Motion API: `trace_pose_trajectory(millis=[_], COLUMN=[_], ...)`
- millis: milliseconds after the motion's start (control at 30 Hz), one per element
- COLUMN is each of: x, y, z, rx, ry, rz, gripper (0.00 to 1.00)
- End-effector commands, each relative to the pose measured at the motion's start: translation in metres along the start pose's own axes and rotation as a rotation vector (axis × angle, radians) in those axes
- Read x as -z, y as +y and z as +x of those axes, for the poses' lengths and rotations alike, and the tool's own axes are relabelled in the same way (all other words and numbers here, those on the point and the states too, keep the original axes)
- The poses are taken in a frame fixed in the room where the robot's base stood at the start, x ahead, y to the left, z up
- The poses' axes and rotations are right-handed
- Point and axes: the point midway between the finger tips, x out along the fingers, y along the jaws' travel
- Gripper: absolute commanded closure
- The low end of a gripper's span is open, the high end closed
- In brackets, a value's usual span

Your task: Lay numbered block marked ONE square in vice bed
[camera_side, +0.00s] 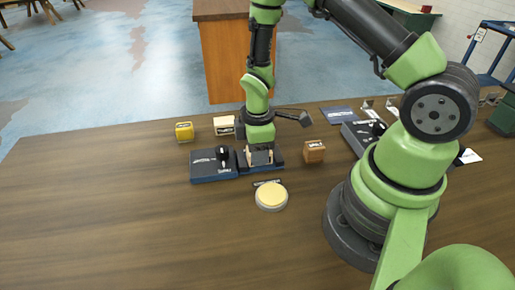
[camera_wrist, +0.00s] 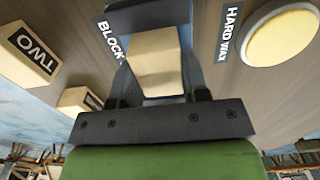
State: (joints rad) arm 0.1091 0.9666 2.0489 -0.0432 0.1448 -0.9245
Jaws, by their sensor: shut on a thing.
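My gripper (camera_side: 259,160) is shut on a pale wooden block (camera_wrist: 157,72), which shows between the fingers in the wrist view. No number can be read on the held block, so I cannot tell if it is ONE. In the side view my gripper is low over the right part of a dark blue-grey fixture (camera_side: 213,164) with a black knob, which seems to be the vice. The dark body lettered BLOCK (camera_wrist: 148,14) lies just beyond the held block in the wrist view. I cannot tell whether the block touches the bed.
A block marked TWO (camera_wrist: 32,55) and another labelled block (camera_wrist: 78,101) are left in the wrist view. The side view shows a yellow block (camera_side: 184,132), cream block (camera_side: 223,126), brown block (camera_side: 313,152) and hard wax disc (camera_side: 271,197). The front left table is clear.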

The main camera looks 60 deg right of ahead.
Motion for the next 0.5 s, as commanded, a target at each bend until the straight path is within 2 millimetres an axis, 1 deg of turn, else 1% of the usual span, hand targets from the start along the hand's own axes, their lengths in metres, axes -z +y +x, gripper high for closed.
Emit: trace_pose_trajectory(millis=[33,67,100,167,400,500], x=[-0.0001,-0.0001,-0.0001,-0.0001,0.0000,0.0001], y=[-0.0002,-0.0002,-0.0001,-0.0001,0.0000,0.0002], z=[0.0019,0.0023,0.0019,0.0018,0.0016,-0.0014], rx=[0.001,0.001,0.001,0.001,0.000,-0.001], ry=[-0.001,-0.001,-0.001,0.000,0.000,0.001], rz=[0.000,0.000,0.000,0.000,0.000,0.000], gripper=[0.81,0.56,0.47,0.33,0.33,0.33])
